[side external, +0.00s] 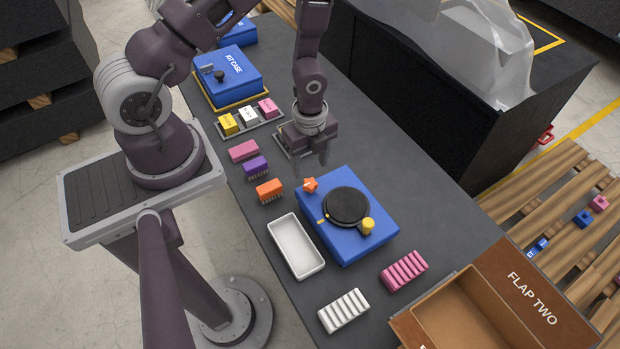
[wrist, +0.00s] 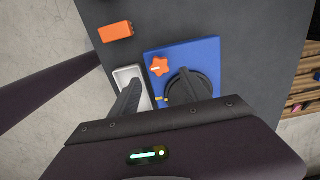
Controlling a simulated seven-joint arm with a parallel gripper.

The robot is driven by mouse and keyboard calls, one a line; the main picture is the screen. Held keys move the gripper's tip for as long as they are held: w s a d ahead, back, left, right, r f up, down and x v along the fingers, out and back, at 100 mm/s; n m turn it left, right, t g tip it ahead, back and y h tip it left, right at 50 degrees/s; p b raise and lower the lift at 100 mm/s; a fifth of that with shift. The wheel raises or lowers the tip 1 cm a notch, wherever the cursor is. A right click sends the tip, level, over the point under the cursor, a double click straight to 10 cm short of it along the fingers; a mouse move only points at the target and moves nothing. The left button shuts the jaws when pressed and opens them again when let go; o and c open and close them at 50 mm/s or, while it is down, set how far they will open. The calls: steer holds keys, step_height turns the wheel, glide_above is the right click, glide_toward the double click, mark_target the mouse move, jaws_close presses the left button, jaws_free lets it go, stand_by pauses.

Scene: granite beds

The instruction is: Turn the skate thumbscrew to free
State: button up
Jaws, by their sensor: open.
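The blue skate unit (side external: 352,250) sits on the dark table, with a black round disc (side external: 347,205) and a yellow knob (side external: 368,225) on top. An orange star-shaped thumbscrew (side external: 310,185) stands at its corner nearest my gripper. My gripper (side external: 309,160) is open and points down, above and apart from the thumbscrew. In the wrist view the thumbscrew (wrist: 159,66) shows just beyond and between the fingertips (wrist: 159,79). The right finger hides part of the disc there. I cannot tell the thumbscrew's turned position.
A white tray (side external: 276,227) stands left of the unit, with an orange block (side external: 270,190) behind it. White (side external: 344,312) and pink (side external: 405,271) ribbed blocks lie in front. A blue kit case (side external: 229,80) stands at the back. A brown box (side external: 405,331) is at front right.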

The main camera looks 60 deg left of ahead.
mark_target(310, 183)
step_height(310, 183, down, 7)
steer(key=shift+r, duration=0.1)
jaws_close()
stand_by(0.3)
